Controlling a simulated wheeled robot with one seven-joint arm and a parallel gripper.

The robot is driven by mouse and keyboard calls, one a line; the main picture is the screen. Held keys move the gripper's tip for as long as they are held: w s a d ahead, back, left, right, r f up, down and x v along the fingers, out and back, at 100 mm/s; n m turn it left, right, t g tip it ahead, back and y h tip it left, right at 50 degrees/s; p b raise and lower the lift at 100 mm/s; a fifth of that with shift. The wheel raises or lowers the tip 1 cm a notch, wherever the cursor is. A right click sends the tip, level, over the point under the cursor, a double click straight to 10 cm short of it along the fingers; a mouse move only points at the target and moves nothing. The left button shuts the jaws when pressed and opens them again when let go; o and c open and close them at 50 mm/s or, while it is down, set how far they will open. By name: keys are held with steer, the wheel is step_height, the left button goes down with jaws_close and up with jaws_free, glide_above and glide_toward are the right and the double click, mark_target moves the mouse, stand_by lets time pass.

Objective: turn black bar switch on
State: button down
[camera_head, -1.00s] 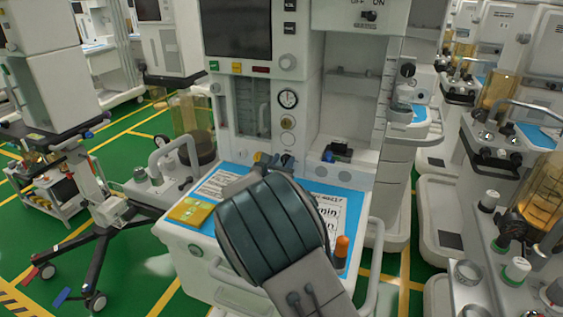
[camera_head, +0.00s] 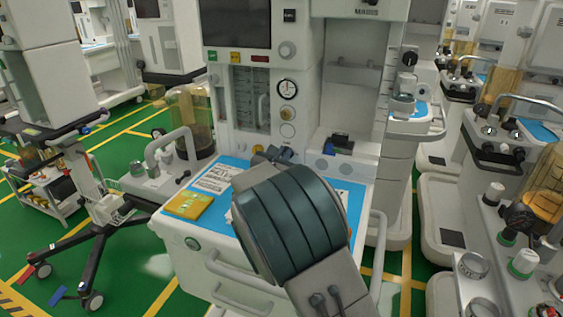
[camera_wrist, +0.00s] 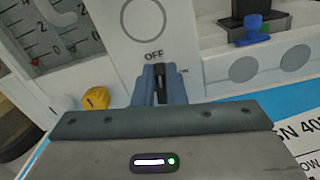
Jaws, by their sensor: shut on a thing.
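The black bar switch (camera_wrist: 162,84) is on the white front of the machine in the wrist view, below a printed OFF label. My gripper (camera_wrist: 161,72) is shut on it, with one blue-grey finger on each side. The bar stands about upright in the picture, and its lower part is hidden. In the head view my gripper (camera_head: 270,154) is at the machine's lower front, just above the blue worktop. The switch is hidden there behind my gripper and wrist.
A yellow knob (camera_wrist: 95,98) is close to the left of my gripper. The blue worktop (camera_head: 235,164) holds a yellow box (camera_head: 187,205) and printed sheets. A curved metal tube (camera_head: 170,140) rises at left. More carts stand at right (camera_head: 500,150).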

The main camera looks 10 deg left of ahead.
steer(key=m+b, duration=0.1)
steer(key=b, duration=0.1)
steer(key=m+b, duration=0.2)
steer(key=b, duration=0.1)
steer(key=f+m+b, duration=0.1)
steer(key=b, duration=0.2)
steer(key=shift+d+m, duration=0.35)
steer(key=shift+m, duration=0.05)
steer(key=m+b, duration=0.2)
steer(key=b, duration=0.1)
steer(key=shift+r, duration=0.15)
steer(key=shift+d+r+b, duration=0.1)
steer(key=shift+b, duration=0.25)
steer(key=c, duration=1.5)
jaws_free()
steer(key=shift+s, duration=0.1)
steer(key=s, duration=0.4)
steer(key=s+a+p, duration=0.1)
steer(key=s, duration=0.4)
steer(key=s+a, duration=0.1)
steer(key=s, duration=0.3)
steer(key=shift+s, duration=0.3)
